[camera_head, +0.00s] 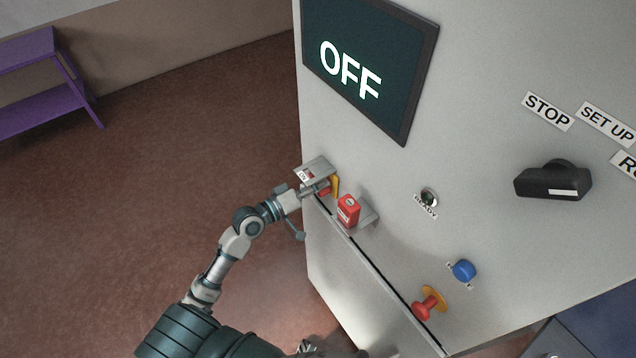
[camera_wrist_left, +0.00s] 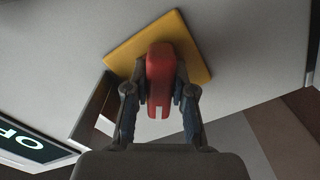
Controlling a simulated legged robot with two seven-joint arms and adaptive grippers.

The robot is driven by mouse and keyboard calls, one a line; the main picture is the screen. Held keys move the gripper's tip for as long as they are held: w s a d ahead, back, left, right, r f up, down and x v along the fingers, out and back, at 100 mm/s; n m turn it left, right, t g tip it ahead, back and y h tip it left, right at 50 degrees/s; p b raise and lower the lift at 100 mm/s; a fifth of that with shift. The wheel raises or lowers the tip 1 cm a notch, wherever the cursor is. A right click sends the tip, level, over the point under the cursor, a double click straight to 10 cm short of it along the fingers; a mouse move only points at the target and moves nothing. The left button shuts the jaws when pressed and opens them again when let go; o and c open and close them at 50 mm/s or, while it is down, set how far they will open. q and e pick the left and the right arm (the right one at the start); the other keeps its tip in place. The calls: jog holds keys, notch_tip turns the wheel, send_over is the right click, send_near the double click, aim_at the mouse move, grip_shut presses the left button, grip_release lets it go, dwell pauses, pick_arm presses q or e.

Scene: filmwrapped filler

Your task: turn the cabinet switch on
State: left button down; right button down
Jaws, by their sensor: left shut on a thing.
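The cabinet (camera_head: 400,190) is light grey, with a dark screen (camera_head: 370,65) reading OFF. At its left edge is a red switch handle (camera_wrist_left: 160,75) on a yellow plate (camera_wrist_left: 120,60); the plate also shows in the head view (camera_head: 335,185), mostly hidden. My left gripper (camera_head: 320,191) reaches it from the left, under a raised grey labelled flap (camera_head: 316,168). In the wrist view the left gripper's fingers (camera_wrist_left: 161,92) are shut on the red handle, one on each side.
A purple shelf (camera_head: 45,80) stands far left; floor between is clear.

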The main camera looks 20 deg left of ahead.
pick_arm(q)
jog(key=shift+w+a+r, duration=0.1)
jog(key=shift+a+r, duration=0.15)
jog(key=shift+a, duration=0.1)
jog(key=shift+d, duration=0.1)
jog(key=shift+m, duration=0.3)
jog(key=shift+m+b, duration=0.7)
jog(key=shift+m, duration=0.2)
jog(key=m, duration=0.2)
jog(key=shift+m+b, duration=0.4)
jog(key=m, duration=0.3)
jog(key=shift+r, duration=0.15)
jog(key=shift+m, duration=1.1)
pick_arm(e)
jog(key=shift+a+f, duration=0.9)
jog(key=shift+f, duration=0.3)
pick_arm(q)
jog(key=shift+m, duration=0.4)
pick_arm(e)
jog(key=shift+d, duration=0.25)
